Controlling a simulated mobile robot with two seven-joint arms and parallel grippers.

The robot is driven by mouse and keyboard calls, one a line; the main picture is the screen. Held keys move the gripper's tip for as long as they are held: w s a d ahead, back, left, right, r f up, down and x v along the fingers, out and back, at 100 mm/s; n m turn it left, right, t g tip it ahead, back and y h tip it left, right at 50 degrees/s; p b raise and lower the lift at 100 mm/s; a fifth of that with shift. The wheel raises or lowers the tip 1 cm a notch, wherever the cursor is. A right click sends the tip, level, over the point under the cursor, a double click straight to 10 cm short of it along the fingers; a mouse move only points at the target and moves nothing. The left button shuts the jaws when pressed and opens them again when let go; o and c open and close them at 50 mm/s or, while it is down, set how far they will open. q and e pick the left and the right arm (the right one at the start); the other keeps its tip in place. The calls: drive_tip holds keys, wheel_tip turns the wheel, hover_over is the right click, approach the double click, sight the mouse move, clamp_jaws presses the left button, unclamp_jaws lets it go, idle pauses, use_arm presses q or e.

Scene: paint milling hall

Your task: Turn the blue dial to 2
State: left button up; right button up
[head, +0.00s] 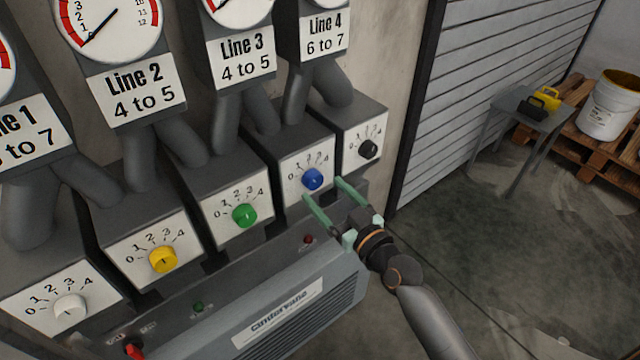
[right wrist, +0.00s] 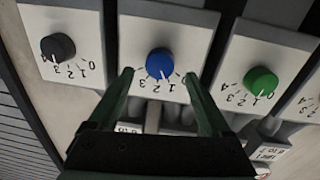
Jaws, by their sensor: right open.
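My right gripper (head: 323,189) is open and empty in front of the dial. In the right wrist view its fingertips (right wrist: 158,73) are on either side of the dial, seemingly short of touching it. My left gripper is out of view.
A green dial (head: 245,215) and a black dial (head: 368,149) flank the blue one. Yellow (head: 163,259) and white (head: 70,307) dials are further left. The grey Cindervane cabinet (head: 340,292) lies below the row. A small table (head: 535,117) stands far right.

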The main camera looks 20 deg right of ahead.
sight(316, 182)
drive_tip(key=shift+x, duration=1.5)
clamp_jaws()
